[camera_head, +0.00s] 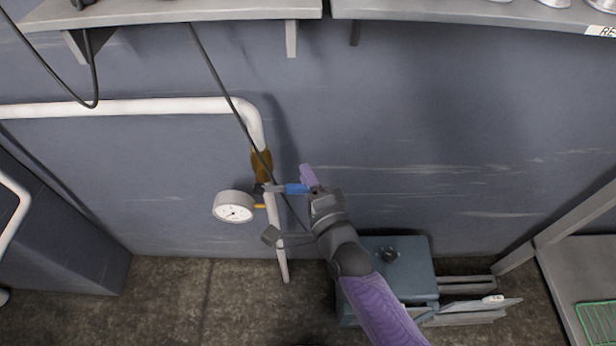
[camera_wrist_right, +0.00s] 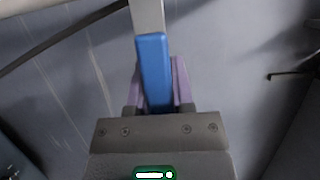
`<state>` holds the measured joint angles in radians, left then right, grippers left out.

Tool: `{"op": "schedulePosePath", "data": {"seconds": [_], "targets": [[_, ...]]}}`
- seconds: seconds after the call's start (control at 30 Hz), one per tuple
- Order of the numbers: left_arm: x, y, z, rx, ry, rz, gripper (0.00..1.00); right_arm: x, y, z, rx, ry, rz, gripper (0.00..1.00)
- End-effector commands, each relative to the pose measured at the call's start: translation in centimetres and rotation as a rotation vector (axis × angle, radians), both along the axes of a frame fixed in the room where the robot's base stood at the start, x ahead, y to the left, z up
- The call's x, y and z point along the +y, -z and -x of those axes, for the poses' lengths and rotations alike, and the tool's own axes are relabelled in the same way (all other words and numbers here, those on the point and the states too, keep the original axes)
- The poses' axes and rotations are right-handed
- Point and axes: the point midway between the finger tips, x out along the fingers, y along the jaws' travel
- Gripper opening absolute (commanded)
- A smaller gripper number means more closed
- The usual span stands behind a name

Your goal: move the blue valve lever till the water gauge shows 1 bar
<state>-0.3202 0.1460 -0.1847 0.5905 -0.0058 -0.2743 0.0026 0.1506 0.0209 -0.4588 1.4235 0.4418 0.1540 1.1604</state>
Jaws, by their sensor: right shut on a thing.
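The blue valve lever (camera_head: 296,189) sticks out to the right from the brass valve (camera_head: 262,166) on the white pipe, roughly level. My right gripper (camera_head: 308,180) is at its outer end. In the right wrist view the blue lever sleeve (camera_wrist_right: 154,70) lies between the two purple fingers of my right gripper (camera_wrist_right: 157,88), which are shut on it. The round white water gauge (camera_head: 234,207) hangs left of the pipe below the valve. Its dial faces up toward me, but the needle and figures are too small to read. My left gripper is not in view.
The white pipe (camera_head: 150,106) runs along the wall and bends down to the floor. Black cables (camera_head: 222,88) hang in front of it. A grey-blue box (camera_head: 405,262) stands below my right arm. Shelves (camera_head: 170,12) run above, and a rack with a green grid (camera_head: 600,322) is at right.

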Motion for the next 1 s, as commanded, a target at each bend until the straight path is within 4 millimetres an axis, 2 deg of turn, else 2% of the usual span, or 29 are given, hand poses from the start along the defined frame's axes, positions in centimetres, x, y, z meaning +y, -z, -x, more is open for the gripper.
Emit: {"op": "schedulePosePath", "data": {"seconds": [0.53,0.93,1.0], "targets": [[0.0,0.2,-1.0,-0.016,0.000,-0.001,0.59,0.0,0.1,0.0,0.002,0.000,0.001,0.00],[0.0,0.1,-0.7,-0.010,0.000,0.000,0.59,0.0,0.1,0.0,0.002,0.000,0.002,0.00],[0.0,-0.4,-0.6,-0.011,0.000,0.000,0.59,0.0,-0.3,0.0,0.001,0.000,0.015,0.00]]}}
